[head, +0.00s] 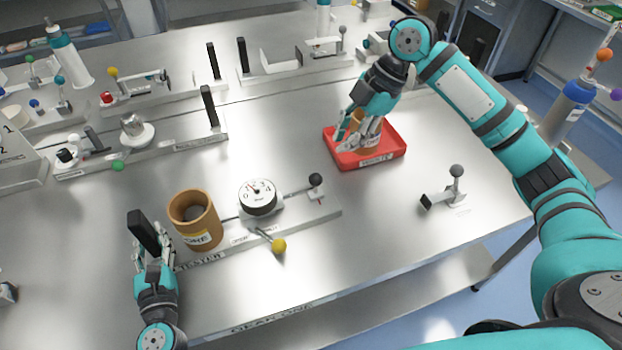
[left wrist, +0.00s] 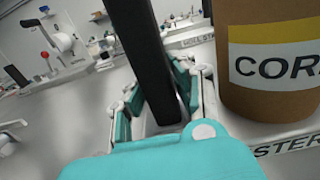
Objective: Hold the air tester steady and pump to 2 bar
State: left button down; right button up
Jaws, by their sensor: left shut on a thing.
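The air tester (head: 318,213) is a long metal base near the table's front, lettered TESTER. It carries a round white gauge (head: 257,196), a yellow-knobbed lever (head: 278,245) and a black-balled lever (head: 316,180). A brown tube lettered CORE (head: 197,228) stands upright on it; the label also shows in the left wrist view (left wrist: 270,65). My left gripper (head: 153,260) is shut on the upright black handle (head: 143,230) at the tester's left end; the handle also shows in the left wrist view (left wrist: 148,55). My right gripper (head: 358,138) is at another brown tube (head: 370,141) in a red tray; its grip is unclear.
The red tray (head: 395,150) sits right of the tester. A small black-balled lever stand (head: 450,190) is at the right. Several metal fixtures with black uprights line the table's back and left. The front right of the table is clear.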

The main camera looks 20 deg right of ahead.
aim_at(315, 184)
jog(key=shift+d+f+m, duration=0.15)
jog(key=shift+f+m, duration=0.05)
jog(key=shift+m, duration=0.5)
grip_shut()
jog(key=s+d+f+n+y, duration=0.1)
jog(key=d+f+n+y, duration=0.3)
jog(key=n, duration=1.3)
jog(key=s+d+f+n+y, duration=0.15)
jog(key=d+n, duration=0.45)
jog(key=n, duration=1)
jog(key=shift+t+h, duration=0.25)
jog(key=shift+t, duration=0.05)
jog(key=x, duration=1)
jog(key=shift+w+d+f, duration=0.2)
jog(key=shift+d+f, duration=0.15)
jog(key=a, duration=0.3)
jog(key=shift+w+a+r, duration=0.15)
jog(key=shift+w+r, duration=0.05)
jog(key=shift+w, duration=0.1)
jog(key=shift+a, duration=0.4)
